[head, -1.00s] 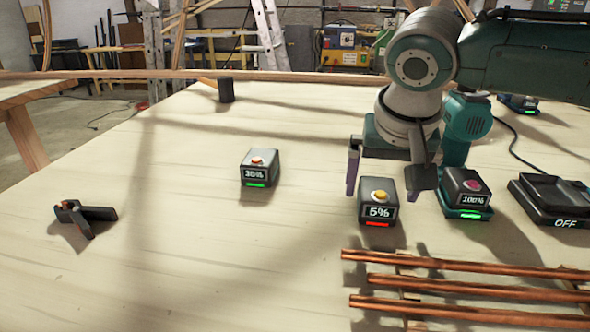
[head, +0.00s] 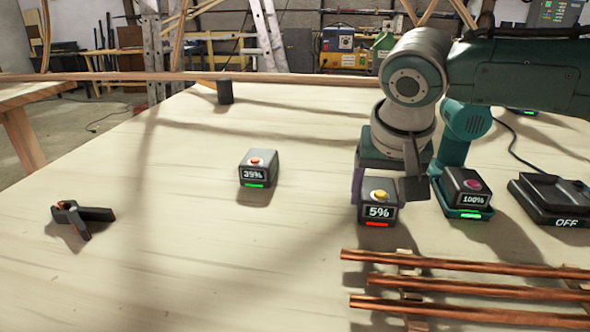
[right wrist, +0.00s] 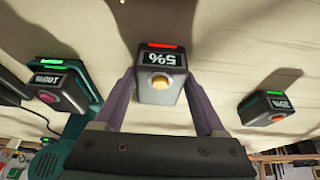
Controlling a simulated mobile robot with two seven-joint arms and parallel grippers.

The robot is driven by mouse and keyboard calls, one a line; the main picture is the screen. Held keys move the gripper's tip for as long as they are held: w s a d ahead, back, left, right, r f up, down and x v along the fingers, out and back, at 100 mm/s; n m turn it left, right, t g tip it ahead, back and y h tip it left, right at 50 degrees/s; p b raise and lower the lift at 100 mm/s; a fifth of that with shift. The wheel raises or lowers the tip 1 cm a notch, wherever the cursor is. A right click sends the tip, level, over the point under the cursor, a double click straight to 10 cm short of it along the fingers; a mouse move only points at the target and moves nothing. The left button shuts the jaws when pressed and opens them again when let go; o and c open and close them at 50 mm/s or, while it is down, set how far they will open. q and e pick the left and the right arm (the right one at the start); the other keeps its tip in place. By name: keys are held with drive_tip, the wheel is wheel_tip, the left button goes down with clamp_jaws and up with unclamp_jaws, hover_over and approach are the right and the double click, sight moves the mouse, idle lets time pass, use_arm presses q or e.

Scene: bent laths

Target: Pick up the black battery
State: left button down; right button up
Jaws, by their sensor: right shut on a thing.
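A black battery (head: 378,208) with a yellow button, a "5%" display and a red light stands on the table. My right gripper (head: 378,190) is shut on it from above, one finger on each side. The right wrist view shows this battery (right wrist: 160,63) upside down between the purple fingers of my right gripper (right wrist: 160,82). It still appears to rest on the table. A second black battery (head: 259,168), with an orange button and green light, stands to the left. A third battery (head: 466,187) reads "100%" at the foot of a teal tool. My left gripper is not in view.
Copper-coloured rods (head: 460,283) lie on supports at front right. A black charger (head: 550,200) reading "OFF" is at the right. The table's left middle is clear.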

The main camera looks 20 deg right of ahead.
clamp_jaws()
drive_tip(key=shift+r, duration=0.1)
